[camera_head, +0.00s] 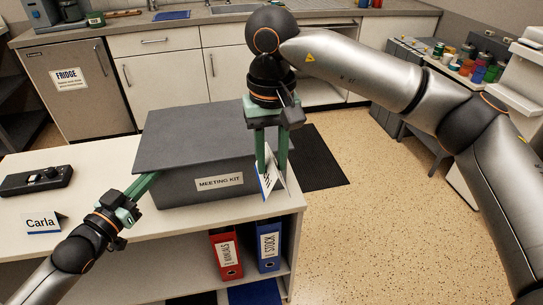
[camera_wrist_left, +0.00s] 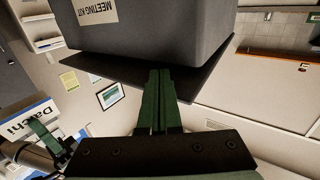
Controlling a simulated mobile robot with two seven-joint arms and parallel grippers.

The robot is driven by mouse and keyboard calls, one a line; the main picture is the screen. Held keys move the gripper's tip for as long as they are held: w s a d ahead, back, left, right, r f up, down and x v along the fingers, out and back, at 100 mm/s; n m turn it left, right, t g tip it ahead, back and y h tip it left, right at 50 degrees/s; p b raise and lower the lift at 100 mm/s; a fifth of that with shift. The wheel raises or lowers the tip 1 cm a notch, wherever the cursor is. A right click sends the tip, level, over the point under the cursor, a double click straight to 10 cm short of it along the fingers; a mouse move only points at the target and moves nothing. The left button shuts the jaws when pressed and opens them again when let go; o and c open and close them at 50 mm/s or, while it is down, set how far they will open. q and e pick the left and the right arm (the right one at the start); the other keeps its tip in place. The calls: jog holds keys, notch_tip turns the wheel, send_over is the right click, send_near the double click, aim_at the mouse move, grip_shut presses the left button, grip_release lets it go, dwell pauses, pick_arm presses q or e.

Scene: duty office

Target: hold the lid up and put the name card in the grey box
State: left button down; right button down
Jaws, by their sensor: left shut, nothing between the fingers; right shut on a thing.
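The grey box (camera_head: 222,190) with a MEETING KIT label stands on the white counter. Its dark grey lid (camera_head: 185,135) lies over the top, with no clear gap showing. My left gripper (camera_head: 153,180) is shut and empty at the lid's front left corner, below its overhanging edge. In the left wrist view its fingers (camera_wrist_left: 158,85) overlap the lid (camera_wrist_left: 205,85) close to the box wall (camera_wrist_left: 160,30); contact is unclear. My right gripper (camera_head: 272,170) is shut on a folded white and blue name card (camera_head: 273,184) beside the box's right front. The card (camera_wrist_left: 33,118) reads Daichi in the left wrist view.
A second name card (camera_head: 42,223) reading Carla stands on the counter's left, near a black device (camera_head: 37,181). Red (camera_head: 226,255) and blue (camera_head: 268,247) binders stand on the shelf below. Floor right of the counter is open. A sink cabinet and fridge (camera_head: 80,88) are behind.

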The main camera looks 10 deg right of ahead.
pick_arm(q)
jog(key=shift+f, duration=1.7)
jog(key=s, duration=0.9)
jog(key=shift+f, duration=0.1)
pick_arm(e)
jog(key=shift+d, duration=0.1)
